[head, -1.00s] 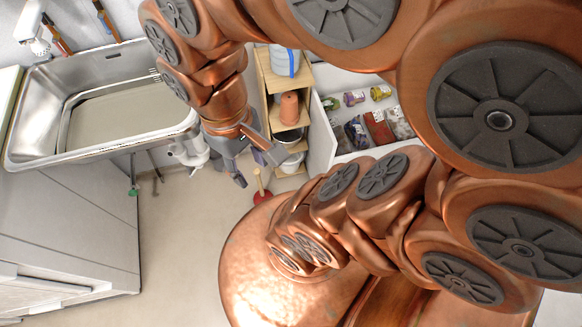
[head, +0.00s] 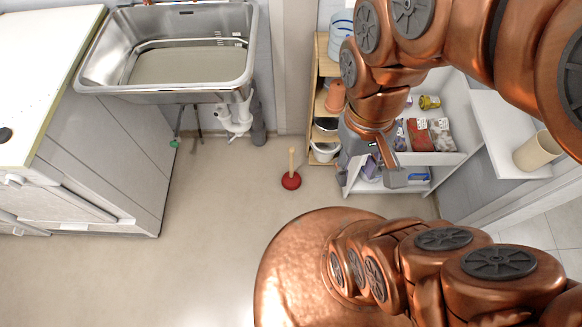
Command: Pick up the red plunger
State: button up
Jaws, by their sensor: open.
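The red plunger (head: 291,180) stands upright on the floor in the middle of the head view, with a pale wooden handle above a red cup. It is in full view, and nothing touches it. My gripper (head: 372,178) is to the right of the plunger, in front of the shelves, pointing down. It is open and empty, clearly apart from the plunger.
A metal basin (head: 250,75) stands at the back left with white drain pipes (head: 234,120) below. A wooden shelf (head: 318,78) and a white shelf unit (head: 452,158) stand behind and right of my gripper. The floor (head: 190,245) around the plunger is clear.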

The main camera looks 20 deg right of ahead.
aim_at(291, 181)
jog(key=z, duration=0.05)
jog(key=k, duration=0.5)
jog(key=u, duration=1.8)
jog(key=i, duration=1.4)
jog(key=z, duration=2.1)
